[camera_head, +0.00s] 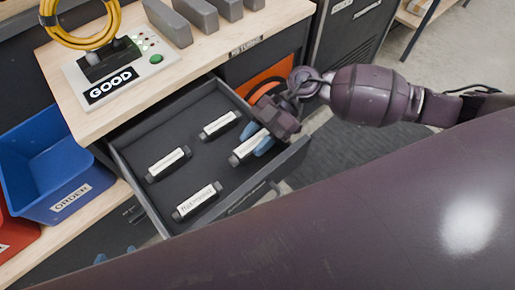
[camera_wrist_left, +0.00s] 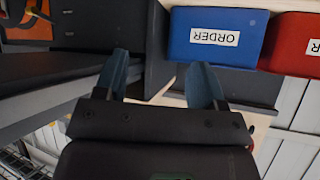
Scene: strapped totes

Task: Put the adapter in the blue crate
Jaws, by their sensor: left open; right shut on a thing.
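The blue crate (camera_head: 70,185), labelled ORDER, stands at the left; it also shows in the left wrist view (camera_wrist_left: 250,57). Several adapters, black-ended with white labels, lie in the open drawer, such as one at the front (camera_head: 197,201). My right gripper (camera_head: 257,144) reaches in from the right and is shut on the drawer's rightmost adapter (camera_head: 243,150), partly hidden by the fingers. My left gripper (camera_wrist_left: 161,80) is open and empty, its blue fingertips pointing toward the blue crate in the left wrist view. Only its fingertips show at the bottom of the head view (camera_head: 115,254).
The drawer's front wall (camera_head: 265,178) stands below my right gripper. A red crate (camera_head: 18,235) sits beside the blue one. The worktop above carries a GOOD-labelled device (camera_head: 112,82), a yellow cable coil (camera_head: 82,42) and grey blocks (camera_head: 168,22).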

